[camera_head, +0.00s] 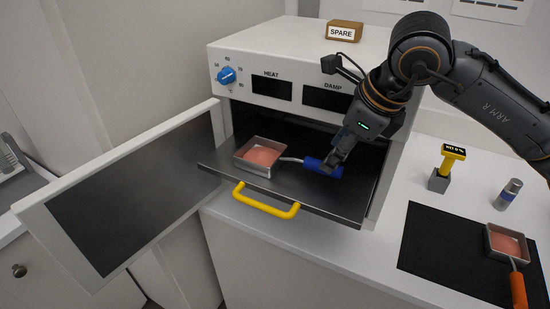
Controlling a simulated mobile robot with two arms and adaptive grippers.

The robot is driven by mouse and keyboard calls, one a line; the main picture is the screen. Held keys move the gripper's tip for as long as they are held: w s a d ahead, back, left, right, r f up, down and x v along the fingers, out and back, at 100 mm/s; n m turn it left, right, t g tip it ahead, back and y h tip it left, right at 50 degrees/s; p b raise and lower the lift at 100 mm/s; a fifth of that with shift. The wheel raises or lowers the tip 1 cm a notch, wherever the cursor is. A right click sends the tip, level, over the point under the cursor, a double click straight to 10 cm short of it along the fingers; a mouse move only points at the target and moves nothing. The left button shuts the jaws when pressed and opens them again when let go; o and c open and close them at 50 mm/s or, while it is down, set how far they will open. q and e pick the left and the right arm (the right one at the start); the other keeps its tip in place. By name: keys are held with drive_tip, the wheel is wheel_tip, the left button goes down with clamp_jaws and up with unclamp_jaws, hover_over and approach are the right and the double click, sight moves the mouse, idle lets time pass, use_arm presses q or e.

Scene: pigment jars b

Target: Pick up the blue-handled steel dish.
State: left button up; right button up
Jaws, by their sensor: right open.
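The blue-handled steel dish (246,165) is a square pan with reddish-pink contents. It sits upright on the pulled-out dark shelf (330,204) of the white oven. Its thin metal neck runs right to the blue handle (313,166). My right gripper (334,168) reaches down from the upper right, open, with its fingers at the outer end of the blue handle. The fingers hide part of that end. I cannot tell whether they touch it. My left gripper is not in view.
The oven door (118,168) stands open at left. A yellow pull handle (265,205) fronts the shelf. At right, an orange-handled steel dish (494,241) lies on a black mat (430,250), near a yellow meter (447,158) and a small jar (509,193). A SPARE block (344,31) tops the oven.

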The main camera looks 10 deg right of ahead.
drive_tip(key=p+x, duration=0.1)
drive_tip(key=x, duration=0.3)
drive_tip(key=shift+f+p, duration=0.2)
drive_tip(key=shift+p, duration=0.15)
drive_tip(key=shift+w+f, duration=0.15)
drive_tip(key=shift+f, duration=0.1)
drive_tip(key=shift+c, duration=1)
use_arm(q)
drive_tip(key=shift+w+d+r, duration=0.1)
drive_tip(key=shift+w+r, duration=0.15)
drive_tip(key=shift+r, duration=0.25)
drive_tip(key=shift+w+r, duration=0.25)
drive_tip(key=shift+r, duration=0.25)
use_arm(e)
clamp_jaws()
